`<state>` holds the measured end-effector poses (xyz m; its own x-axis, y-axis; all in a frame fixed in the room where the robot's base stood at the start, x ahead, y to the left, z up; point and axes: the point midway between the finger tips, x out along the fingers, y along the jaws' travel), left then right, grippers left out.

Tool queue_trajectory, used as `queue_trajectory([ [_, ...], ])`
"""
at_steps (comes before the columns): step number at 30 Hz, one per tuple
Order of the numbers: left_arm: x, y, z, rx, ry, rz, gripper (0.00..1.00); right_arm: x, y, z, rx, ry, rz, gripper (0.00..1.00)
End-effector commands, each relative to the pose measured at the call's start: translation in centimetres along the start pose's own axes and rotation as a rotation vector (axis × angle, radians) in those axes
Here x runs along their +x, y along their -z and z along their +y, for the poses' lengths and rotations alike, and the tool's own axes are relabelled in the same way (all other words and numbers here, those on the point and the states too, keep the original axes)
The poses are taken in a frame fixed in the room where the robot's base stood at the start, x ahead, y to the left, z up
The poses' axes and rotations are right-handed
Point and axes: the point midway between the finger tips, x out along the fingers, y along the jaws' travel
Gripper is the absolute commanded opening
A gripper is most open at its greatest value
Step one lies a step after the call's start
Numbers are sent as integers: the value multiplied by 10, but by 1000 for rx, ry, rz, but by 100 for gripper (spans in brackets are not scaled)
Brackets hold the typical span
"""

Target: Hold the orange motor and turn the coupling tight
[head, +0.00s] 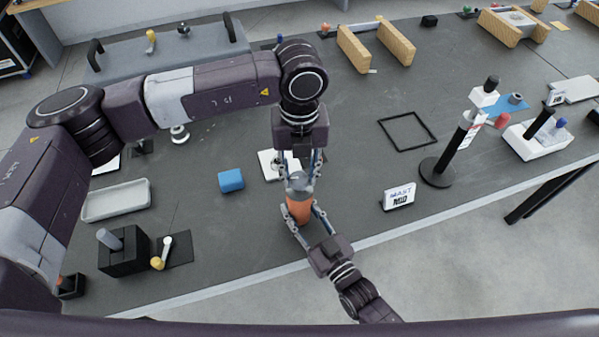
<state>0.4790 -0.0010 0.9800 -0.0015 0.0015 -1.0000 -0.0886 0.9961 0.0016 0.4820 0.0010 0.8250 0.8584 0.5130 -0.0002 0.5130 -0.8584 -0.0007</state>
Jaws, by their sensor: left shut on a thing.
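The orange motor (299,209) is near the front edge of the table, with the grey coupling (299,184) at its far end. My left gripper (299,175) comes from the far side, its fingers on both sides of the coupling and shut on it. My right gripper (301,213) comes from the near side. Its fingers lie along both sides of the orange motor and appear shut on it. The fingers hide parts of the coupling and the motor's near end.
A white plate (268,165) lies just behind the coupling, with a blue block (231,180) to its left. A "MAST" sign (398,196) and a black post stand (440,170) are to the right. A grey tray (115,201) and black block (124,254) are at left.

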Motion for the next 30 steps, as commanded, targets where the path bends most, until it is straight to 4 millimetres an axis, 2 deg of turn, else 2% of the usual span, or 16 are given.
queue_trajectory([
  [30, -1, 0, 0, 967, 0, 0, 6, 0, -1, 0, 0, -1, -2, 0],
])
